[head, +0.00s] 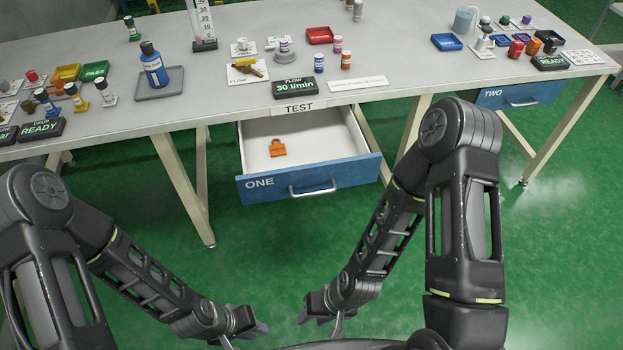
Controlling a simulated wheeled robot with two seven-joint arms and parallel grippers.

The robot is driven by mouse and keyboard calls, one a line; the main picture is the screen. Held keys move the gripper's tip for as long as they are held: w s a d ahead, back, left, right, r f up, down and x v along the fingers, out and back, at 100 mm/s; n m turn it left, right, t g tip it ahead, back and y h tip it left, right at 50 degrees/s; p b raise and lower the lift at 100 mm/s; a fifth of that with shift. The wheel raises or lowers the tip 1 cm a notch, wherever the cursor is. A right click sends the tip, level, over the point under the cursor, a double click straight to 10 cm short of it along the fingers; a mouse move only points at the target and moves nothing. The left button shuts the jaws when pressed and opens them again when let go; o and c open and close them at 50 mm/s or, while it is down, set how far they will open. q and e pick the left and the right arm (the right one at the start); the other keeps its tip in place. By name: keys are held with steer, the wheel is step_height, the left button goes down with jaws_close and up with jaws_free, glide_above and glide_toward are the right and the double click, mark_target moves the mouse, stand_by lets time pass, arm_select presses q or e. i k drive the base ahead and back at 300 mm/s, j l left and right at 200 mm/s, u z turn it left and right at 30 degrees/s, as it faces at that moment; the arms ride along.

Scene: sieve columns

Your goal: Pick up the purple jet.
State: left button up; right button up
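Several small purple-marked things show on the table, and I cannot tell for sure which is the purple jet. A grey stand with a purple band (284,46) is at the table's middle. My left gripper (244,335) and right gripper (320,321) are low in front of the table, far from all of these. Both have their fingers apart and look empty.
The open drawer ONE (307,186) juts out below the table and holds an orange padlock-shaped thing (277,147). Drawer TWO (521,94) is at the right. A blue bottle (152,65) stands on a grey tray at the left. The table (215,93) has bare room along its front.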

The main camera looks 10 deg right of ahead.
mark_target(283, 42)
steer(key=i+l+z, duration=0.15)
steer(key=l, duration=0.4)
steer(key=i+l+z, duration=0.15)
steer(key=i+l, duration=0.15)
steer(key=l, duration=0.2)
steer(key=i+l+z, duration=0.2)
steer(key=l, duration=0.25)
steer(key=i+l+z, duration=0.15)
steer(key=i+l, duration=0.2)
steer(key=l, duration=0.1)
